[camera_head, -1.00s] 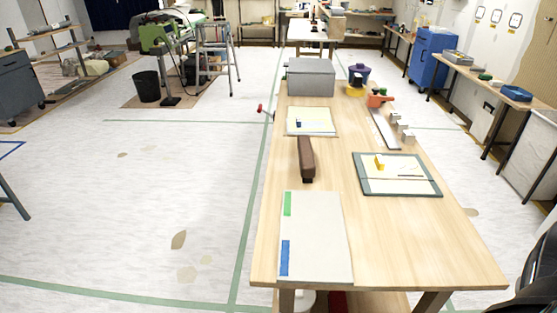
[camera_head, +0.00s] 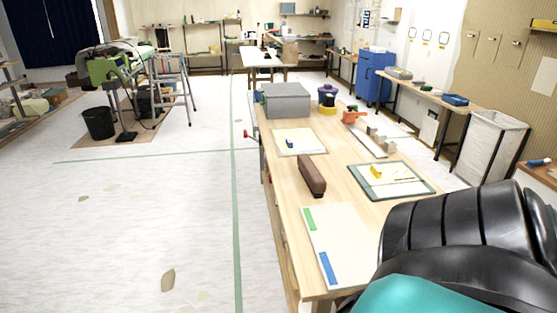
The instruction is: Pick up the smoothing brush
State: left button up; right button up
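A long, narrow brown object (camera_head: 311,176) that looks like the smoothing brush lies on the wooden table (camera_head: 283,168), between a white sheet and a framed board. Its bristles cannot be made out at this size. Nothing is touching it from above. Neither of my grippers is in view. A black ribbed link of my arm with a teal part fills the lower right and hides the table's near right corner.
A white sheet (camera_head: 345,240) with green and blue strips lies at the near end. A framed board (camera_head: 408,185) lies to the right. Behind are a pale sheet (camera_head: 311,143), a grey box (camera_head: 286,100) and an orange tool (camera_head: 354,116). Open floor lies left of the table.

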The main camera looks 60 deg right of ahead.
aim_at(316, 183)
jog(key=i+j+z, duration=0.1)
jog(key=i+j, duration=0.2)
jog(key=i, duration=0.2)
jog(key=i+j+z, duration=0.1)
jog(key=i+j, duration=0.2)
jog(key=i, duration=0.2)
jog(key=i+z, duration=0.25)
jog(key=z, duration=0.15)
jog(key=i+z, duration=0.2)
jog(key=z, duration=0.2)
jog(key=i+j+z, duration=0.15)
jog(key=z, duration=0.3)
jog(key=i+z, duration=0.2)
jog(key=z, duration=0.3)
jog(key=i+j+z, duration=0.15)
jog(key=z, duration=0.3)
jog(key=i+j+z, duration=0.2)
jog(key=z, duration=0.3)
jog(key=i+j+z, duration=0.15)
jog(key=z, duration=0.35)
jog(key=i+j+z, duration=0.1)
jog(key=j+z, duration=0.35)
